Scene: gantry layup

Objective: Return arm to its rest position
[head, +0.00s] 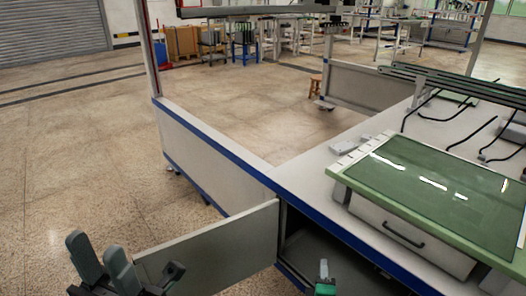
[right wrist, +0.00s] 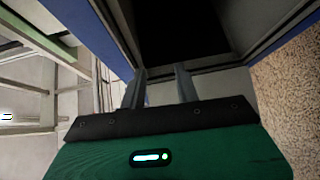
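My left gripper (head: 97,246) is at the bottom left of the head view, in front of the open grey door panel (head: 215,250). Its two dark fingers stand apart with nothing between them. My right gripper (head: 324,268) is low at the bottom of the head view, at the open dark cabinet (head: 345,262) under the workbench. In the right wrist view its two grey fingers (right wrist: 160,76) are apart and empty, and they point toward the dark cabinet opening (right wrist: 185,30). Most of the right arm is hidden.
The workbench (head: 300,178) has a blue edge and carries a green-topped box (head: 440,195) with a drawer handle. A small grey device (head: 349,143) lies beside it. A low panel (head: 212,160) runs along the left. The floor (head: 60,190) at the left is clear.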

